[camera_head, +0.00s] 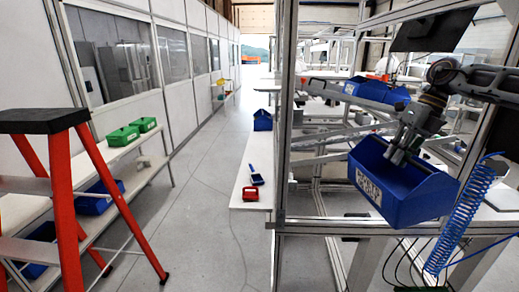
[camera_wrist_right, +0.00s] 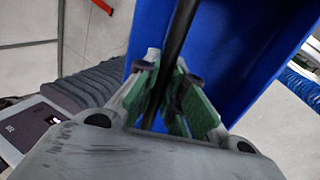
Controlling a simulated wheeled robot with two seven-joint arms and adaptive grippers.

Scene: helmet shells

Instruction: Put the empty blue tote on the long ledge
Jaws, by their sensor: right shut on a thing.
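The blue tote (camera_head: 435,193) hangs in the air at the right of the head view, tilted, with a white label on its front. Its visible inside looks empty. My right gripper (camera_head: 393,158) reaches down into its open top and is shut on it. In the right wrist view, the green-padded fingers (camera_wrist_right: 172,100) close on a thin dark edge, with the blue tote (camera_wrist_right: 240,60) behind them. A long white ledge (camera_head: 252,193) runs away from me in the middle of the head view, left of the tote and beyond a metal frame post. My left gripper is not in view.
Another blue tote (camera_head: 377,91) sits behind the held one. The metal post (camera_head: 284,130) stands between. An orange ladder (camera_head: 62,190) is at left; a blue coiled hose (camera_head: 462,220) hangs right.

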